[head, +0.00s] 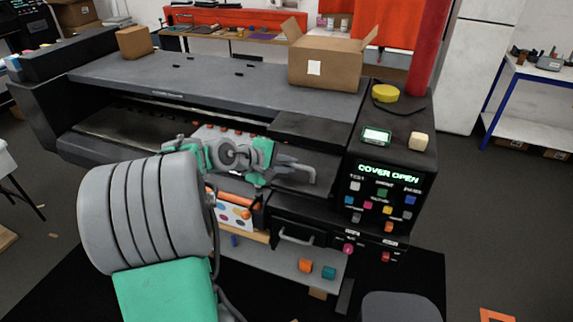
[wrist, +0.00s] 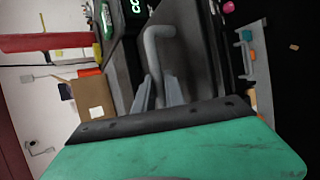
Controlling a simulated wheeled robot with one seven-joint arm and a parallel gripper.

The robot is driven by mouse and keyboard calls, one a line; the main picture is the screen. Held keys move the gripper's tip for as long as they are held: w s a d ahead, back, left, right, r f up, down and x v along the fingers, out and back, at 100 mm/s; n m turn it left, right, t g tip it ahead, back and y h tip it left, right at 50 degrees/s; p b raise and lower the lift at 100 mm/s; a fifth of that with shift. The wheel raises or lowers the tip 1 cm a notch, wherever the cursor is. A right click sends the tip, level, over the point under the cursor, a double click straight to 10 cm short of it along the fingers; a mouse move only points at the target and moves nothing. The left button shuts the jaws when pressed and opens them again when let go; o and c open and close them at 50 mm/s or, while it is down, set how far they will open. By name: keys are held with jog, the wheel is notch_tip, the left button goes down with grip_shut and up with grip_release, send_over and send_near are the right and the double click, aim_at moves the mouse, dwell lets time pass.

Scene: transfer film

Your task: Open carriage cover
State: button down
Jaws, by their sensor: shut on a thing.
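The carriage cover (head: 318,130) is a dark panel at the right end of the large printer (head: 220,80), left of the control panel. The green display (head: 388,171) reads "COVER OPEN". My gripper (head: 300,172) reaches in from the left and is shut on a grey bent handle (head: 312,177) at the front of the cover area. In the wrist view, my two grey fingers (wrist: 158,88) are on either side of the lower part of the handle (wrist: 158,40). The handle's lower end is hidden behind the fingers. My forearm hides part of the printer's front.
A cardboard box (head: 325,68) and a smaller carton (head: 134,42) stand on top of the printer. A yellow round thing (head: 385,93) and a cream block (head: 418,141) sit on the control housing. A drawer with a handle (head: 296,235) is below my gripper.

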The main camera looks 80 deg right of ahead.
jog(key=c, duration=1.7)
grip_release()
jog(key=shift+s, duration=0.1)
jog(key=b+v, duration=0.1)
jog(key=v, duration=0.6)
jog(key=shift+w+a+r+b, duration=0.2)
jog(key=shift+w+b, duration=0.1)
jog(key=shift+b, duration=0.1)
